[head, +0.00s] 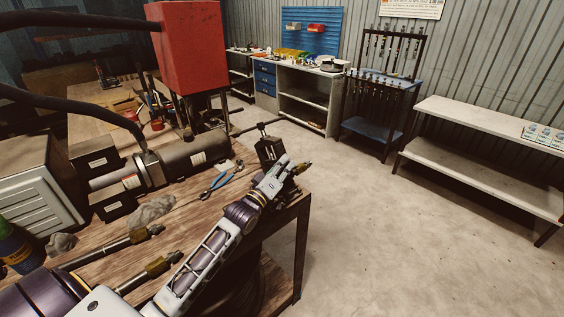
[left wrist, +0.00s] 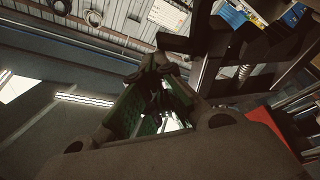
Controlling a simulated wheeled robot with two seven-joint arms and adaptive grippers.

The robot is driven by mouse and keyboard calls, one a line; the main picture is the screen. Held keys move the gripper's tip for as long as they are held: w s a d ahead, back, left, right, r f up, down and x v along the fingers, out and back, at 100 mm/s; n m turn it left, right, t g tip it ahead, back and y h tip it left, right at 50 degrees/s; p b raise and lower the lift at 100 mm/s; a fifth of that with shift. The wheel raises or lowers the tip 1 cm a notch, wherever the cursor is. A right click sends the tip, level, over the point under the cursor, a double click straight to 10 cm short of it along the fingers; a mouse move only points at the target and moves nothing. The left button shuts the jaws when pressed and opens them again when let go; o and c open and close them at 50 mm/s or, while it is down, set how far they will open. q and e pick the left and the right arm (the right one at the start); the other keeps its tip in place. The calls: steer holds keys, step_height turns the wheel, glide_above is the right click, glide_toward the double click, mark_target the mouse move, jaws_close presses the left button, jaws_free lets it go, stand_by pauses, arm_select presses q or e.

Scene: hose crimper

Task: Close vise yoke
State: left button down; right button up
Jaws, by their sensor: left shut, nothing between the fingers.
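The small black vise (head: 270,150) stands at the far right corner of the wooden workbench. My left arm reaches over the bench from the lower left, and my left gripper (head: 303,167) is just right of and in front of the vise, partly covering its lower part. In the left wrist view the fingers (left wrist: 158,68) are shut with nothing between them. Dark vise parts with a threaded screw (left wrist: 243,72) show to the right of the fingertips. I cannot tell whether the yoke is latched or whether the fingers touch it. My right gripper is not in view.
The workbench (head: 185,225) also holds blue-handled pliers (head: 218,182), a grey rag (head: 152,211), hose ends (head: 148,272) and a hydraulic cylinder (head: 185,160). A red box (head: 188,45) stands behind. The floor (head: 400,240) to the right is clear.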

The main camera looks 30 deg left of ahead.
arm_select(q)
steer(key=s+d+f+m+h+b, duration=0.1)
steer(key=d+f+m+h+b, duration=0.1)
steer(key=d+f+m, duration=0.2)
steer(key=shift+s+f+m+b, duration=0.25)
steer(key=shift+f+m+b, duration=0.2)
steer(key=shift+f, duration=0.2)
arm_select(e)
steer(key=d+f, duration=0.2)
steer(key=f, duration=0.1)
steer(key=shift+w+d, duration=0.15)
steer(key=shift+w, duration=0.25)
arm_select(q)
steer(key=shift+f+m, duration=0.2)
steer(key=shift+m, duration=0.05)
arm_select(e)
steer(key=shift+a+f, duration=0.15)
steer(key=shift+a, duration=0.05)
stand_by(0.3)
arm_select(q)
steer(key=shift+s+f, duration=0.1)
steer(key=shift+f, duration=0.05)
